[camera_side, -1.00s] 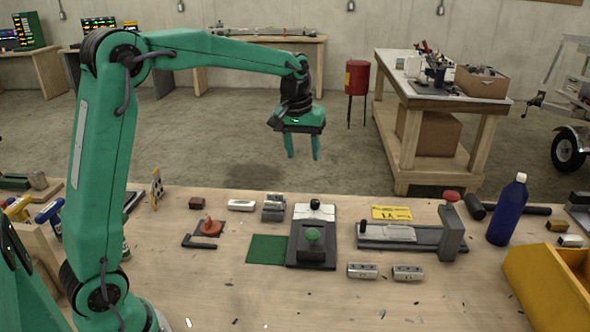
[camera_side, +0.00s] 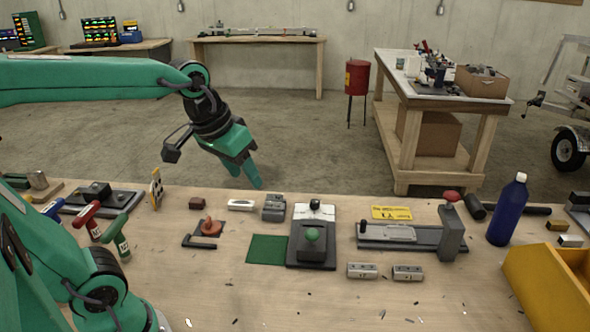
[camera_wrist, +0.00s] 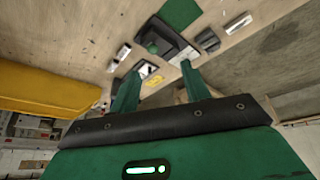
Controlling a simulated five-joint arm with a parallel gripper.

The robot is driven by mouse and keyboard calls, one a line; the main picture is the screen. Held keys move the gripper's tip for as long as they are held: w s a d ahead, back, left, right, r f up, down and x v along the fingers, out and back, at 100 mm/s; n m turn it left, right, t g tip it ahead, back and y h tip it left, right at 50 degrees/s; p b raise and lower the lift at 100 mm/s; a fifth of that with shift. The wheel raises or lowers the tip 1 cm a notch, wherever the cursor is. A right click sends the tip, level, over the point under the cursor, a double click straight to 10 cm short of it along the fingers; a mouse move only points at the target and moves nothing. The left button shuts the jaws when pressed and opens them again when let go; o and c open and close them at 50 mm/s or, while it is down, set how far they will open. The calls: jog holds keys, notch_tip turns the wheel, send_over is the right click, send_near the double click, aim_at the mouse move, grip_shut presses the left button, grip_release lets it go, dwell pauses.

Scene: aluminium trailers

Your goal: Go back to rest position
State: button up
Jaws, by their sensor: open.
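My gripper (camera_side: 244,178) is in the air near the far edge of the workbench (camera_side: 200,290) in the side view, tilted with its fingers pointing down and to the right. In the wrist view my gripper (camera_wrist: 160,85) shows its two green fingers apart, with nothing between them held.
A green mat (camera_side: 267,249), a clamp fixture with a red knob (camera_side: 420,238), a blue bottle (camera_side: 507,210) and a yellow bin (camera_side: 548,290) are on the bench. T-handled tools (camera_side: 88,220) stand at the left. The front middle of the bench is mostly clear.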

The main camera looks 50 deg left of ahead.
jog(key=s+d+f+m+t, duration=0.1)
jog(key=s+f, duration=0.2)
jog(key=s, duration=0.3)
jog(key=shift+s+m, duration=0.4)
